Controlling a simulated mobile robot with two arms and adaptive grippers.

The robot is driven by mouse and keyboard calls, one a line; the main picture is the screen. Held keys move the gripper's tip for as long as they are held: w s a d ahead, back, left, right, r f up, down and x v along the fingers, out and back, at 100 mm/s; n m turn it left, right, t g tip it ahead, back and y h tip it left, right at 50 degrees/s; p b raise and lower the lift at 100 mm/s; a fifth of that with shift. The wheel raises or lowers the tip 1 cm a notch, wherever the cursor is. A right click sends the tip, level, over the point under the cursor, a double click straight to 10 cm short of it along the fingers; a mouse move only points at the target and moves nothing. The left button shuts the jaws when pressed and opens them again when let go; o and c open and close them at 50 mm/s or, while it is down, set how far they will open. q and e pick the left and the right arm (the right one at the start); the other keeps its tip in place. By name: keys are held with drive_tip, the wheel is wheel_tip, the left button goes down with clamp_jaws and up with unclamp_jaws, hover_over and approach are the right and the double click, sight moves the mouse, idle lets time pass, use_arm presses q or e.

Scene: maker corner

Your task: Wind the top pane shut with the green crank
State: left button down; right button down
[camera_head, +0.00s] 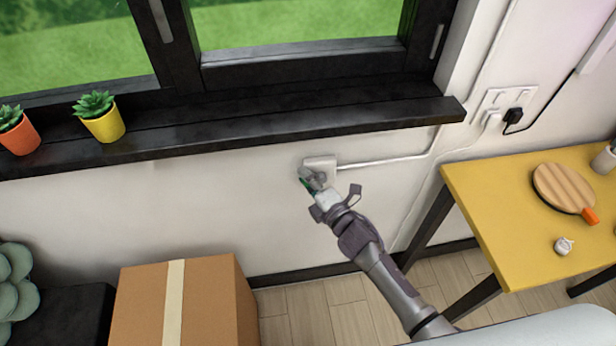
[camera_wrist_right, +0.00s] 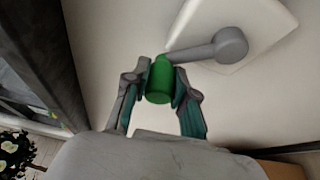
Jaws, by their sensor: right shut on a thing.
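The crank's green handle (camera_wrist_right: 159,82) sits between the fingers of my right gripper (camera_head: 315,186), which is shut on it. The handle joins a grey crank arm (camera_wrist_right: 205,50), which runs right to a round hub on a white wall box (camera_wrist_right: 272,32). In the head view the white box (camera_head: 321,162) is on the wall below the window sill, and my gripper hides most of the crank. The black-framed window (camera_head: 300,56) shows only its lower part. The top pane's state cannot be told. My left gripper is not in view.
The black sill (camera_head: 260,127) juts out above my right gripper and holds a yellow pot (camera_head: 106,126) and an orange pot (camera_head: 20,138). A cardboard box (camera_head: 215,300) stands at lower left. A yellow table (camera_head: 490,220) stands at right. A white cable conduit (camera_head: 385,160) leaves the wall box.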

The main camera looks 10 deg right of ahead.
drive_tip(key=shift+d, duration=0.1)
drive_tip(key=c, duration=0.9)
unclamp_jaws()
drive_tip(key=v, duration=1.2)
drive_tip(key=shift+f, duration=0.1)
